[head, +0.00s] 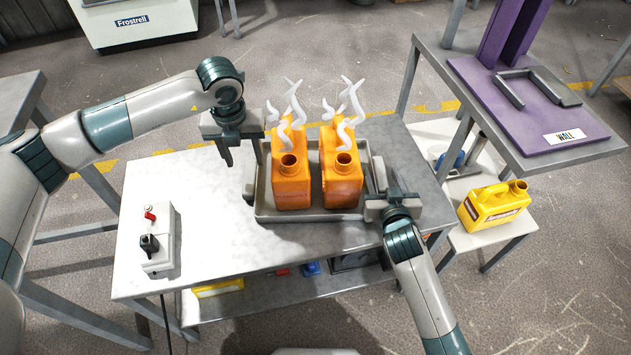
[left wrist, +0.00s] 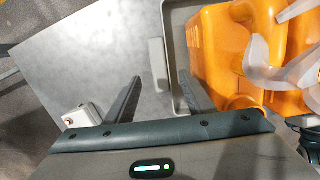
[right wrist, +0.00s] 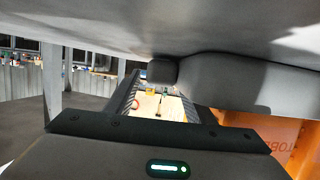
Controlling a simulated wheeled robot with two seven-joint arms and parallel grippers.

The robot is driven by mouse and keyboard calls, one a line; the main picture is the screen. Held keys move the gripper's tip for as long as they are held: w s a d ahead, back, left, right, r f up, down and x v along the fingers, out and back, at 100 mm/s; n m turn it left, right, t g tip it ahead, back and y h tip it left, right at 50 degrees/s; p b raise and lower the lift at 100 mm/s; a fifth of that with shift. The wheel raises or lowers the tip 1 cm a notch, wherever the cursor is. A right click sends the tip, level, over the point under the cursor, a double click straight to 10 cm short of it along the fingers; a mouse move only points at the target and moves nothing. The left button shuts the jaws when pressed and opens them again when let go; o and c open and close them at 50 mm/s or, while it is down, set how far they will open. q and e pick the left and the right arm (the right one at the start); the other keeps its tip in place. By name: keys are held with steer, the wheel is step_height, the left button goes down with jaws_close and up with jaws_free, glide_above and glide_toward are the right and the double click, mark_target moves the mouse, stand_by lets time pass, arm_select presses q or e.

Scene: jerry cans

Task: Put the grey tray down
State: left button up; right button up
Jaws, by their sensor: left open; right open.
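The grey tray (head: 308,215) rests on the table. It holds two orange jerry cans, a left one (head: 291,190) and a right one (head: 342,185), upright side by side with white curled shapes above them. My left gripper (head: 243,160) is open at the tray's left side. In the left wrist view its fingers (left wrist: 157,90) are spread on either side of the tray's grey handle (left wrist: 157,65). My right gripper (head: 386,178) is at the tray's right side, partly hiding it. In the right wrist view its fingers (right wrist: 155,88) are apart near a grey bar-like part.
A switch box (head: 157,240) stands on the table's left part (head: 190,185), with bare tabletop around it. A purple stand (head: 530,105) is on a higher table at right. A yellow jerry can (head: 494,205) sits on a low white table.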

arm_select(q)
steer(key=r, duration=0.4)
steer(key=shift+s+r, duration=0.3)
arm_select(e)
steer(key=shift+s, duration=0.1)
steer(key=shift+v, duration=5.85)
